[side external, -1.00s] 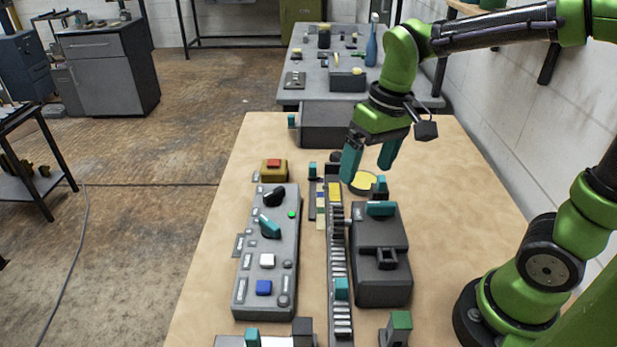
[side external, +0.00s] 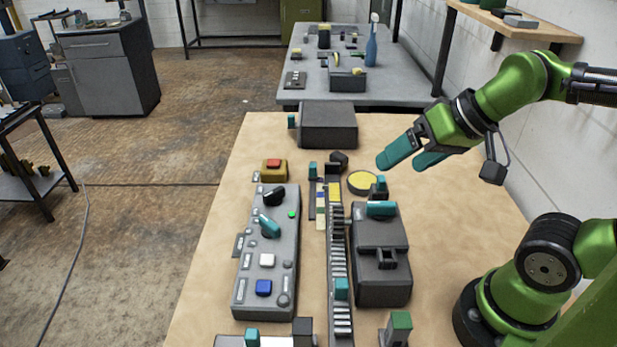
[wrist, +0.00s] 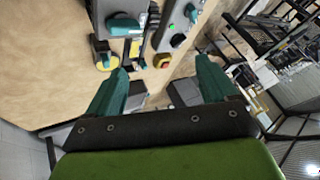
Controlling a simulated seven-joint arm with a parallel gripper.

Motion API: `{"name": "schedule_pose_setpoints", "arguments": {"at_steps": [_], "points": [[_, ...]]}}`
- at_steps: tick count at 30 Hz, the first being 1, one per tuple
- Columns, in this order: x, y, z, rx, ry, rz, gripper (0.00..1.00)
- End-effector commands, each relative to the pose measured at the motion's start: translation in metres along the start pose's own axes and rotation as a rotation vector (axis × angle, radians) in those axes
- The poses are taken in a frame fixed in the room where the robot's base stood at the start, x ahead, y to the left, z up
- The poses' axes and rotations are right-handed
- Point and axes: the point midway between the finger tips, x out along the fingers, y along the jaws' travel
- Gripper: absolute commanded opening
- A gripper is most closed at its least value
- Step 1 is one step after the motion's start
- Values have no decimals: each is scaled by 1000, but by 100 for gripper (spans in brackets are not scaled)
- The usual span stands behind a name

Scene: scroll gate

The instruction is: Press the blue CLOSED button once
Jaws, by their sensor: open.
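The blue button (side external: 264,287) is near the front end of a grey control panel (side external: 246,304) on the wooden table, in the side external view. A white button (side external: 267,260) is just behind it. The lettering on the panel is too small to read. My gripper (side external: 405,158) is open and empty, with teal fingers, above the back right of the table. It is well apart from the panel and points to the left. In the wrist view, the two fingers (wrist: 163,72) are spread apart, and part of the panel (wrist: 172,35) shows beyond them. The blue button cannot be made out there.
The panel also has a teal knob (side external: 269,228), a black knob (side external: 273,196) and a green light (side external: 292,214). A red button on a yellow box (side external: 273,170) stands behind it. A toothed rail (side external: 338,262) and a dark box (side external: 381,276) stand to its right. The table's left side is clear.

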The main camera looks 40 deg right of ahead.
Motion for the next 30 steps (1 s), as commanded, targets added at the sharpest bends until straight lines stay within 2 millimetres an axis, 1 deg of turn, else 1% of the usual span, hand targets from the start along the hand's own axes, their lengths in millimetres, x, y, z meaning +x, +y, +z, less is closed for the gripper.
{"name": "schedule_pose_setpoints", "arguments": {"at_steps": [1,2,16,30], "points": [[0,0,0,0,0,0,76],[0,0,0,-1,0,0,72],[0,0,0,-1,-1,0,0],[0,0,0,-1,-1,0,0]]}}
